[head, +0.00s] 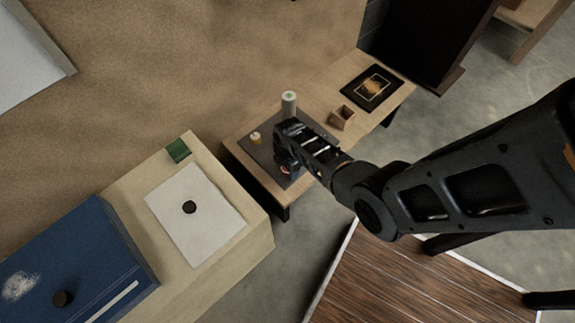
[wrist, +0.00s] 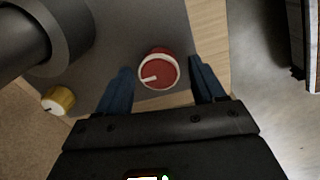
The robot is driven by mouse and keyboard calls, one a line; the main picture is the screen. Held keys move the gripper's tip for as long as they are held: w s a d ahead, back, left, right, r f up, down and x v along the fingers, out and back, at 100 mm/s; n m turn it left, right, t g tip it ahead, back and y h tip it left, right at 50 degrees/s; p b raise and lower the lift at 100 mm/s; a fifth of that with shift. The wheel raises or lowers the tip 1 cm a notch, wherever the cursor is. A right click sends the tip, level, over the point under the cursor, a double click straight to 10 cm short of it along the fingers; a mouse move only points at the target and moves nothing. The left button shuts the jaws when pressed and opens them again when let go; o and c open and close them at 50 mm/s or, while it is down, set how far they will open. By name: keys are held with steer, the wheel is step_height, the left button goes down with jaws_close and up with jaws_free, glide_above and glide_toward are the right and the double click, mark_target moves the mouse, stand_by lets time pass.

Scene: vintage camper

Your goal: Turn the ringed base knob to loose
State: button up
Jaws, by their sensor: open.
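The ringed base knob (wrist: 160,72) is red with a white ring and a white pointer line that points left and slightly down in the wrist view. It sits on a grey base plate (wrist: 115,40). My gripper (wrist: 162,68) is open, its two blue fingers on either side of the knob in that view, with gaps on both sides. I cannot tell how far above the knob the fingertips are. In the head view my gripper (head: 289,150) is over the plate (head: 262,153) and a bit of the red knob (head: 285,170) shows beside it.
A yellow knob (wrist: 58,100) is on the plate's left side; it also shows in the head view (head: 255,137). A pale cylinder (head: 289,105) stands behind my gripper. A small wooden box (head: 342,117) and a dark framed picture (head: 371,89) are to the right on the wooden table.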

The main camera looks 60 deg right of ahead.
step_height(320, 180, up, 8)
steer(key=p, duration=0.2)
steer(key=shift+s+a+f+p, duration=0.1)
steer(key=shift+s+f+p, duration=0.05)
steer(key=shift+f+p, duration=0.15)
steer(key=s+a+r+m+t+h+p, duration=0.2)
steer(key=s+a+r+m+t+p, duration=0.35)
steer(key=s+a+r, duration=0.75)
steer(key=s+a+r+m+t, duration=0.2)
steer(key=s+r+t, duration=0.1)
steer(key=r, duration=0.8)
steer(key=s+a+r+m+t+y, duration=0.1)
steer(key=s+r+m+t, duration=0.2)
steer(key=r, duration=0.8)
steer(key=s+a+r+m+t+y, duration=0.1)
steer(key=s+a+r+m+t, duration=0.1)
steer(key=r, duration=1)
steer(key=s+t+p, duration=0.1)
steer(key=s, duration=0.1)
steer(key=shift+s+a, duration=0.3)
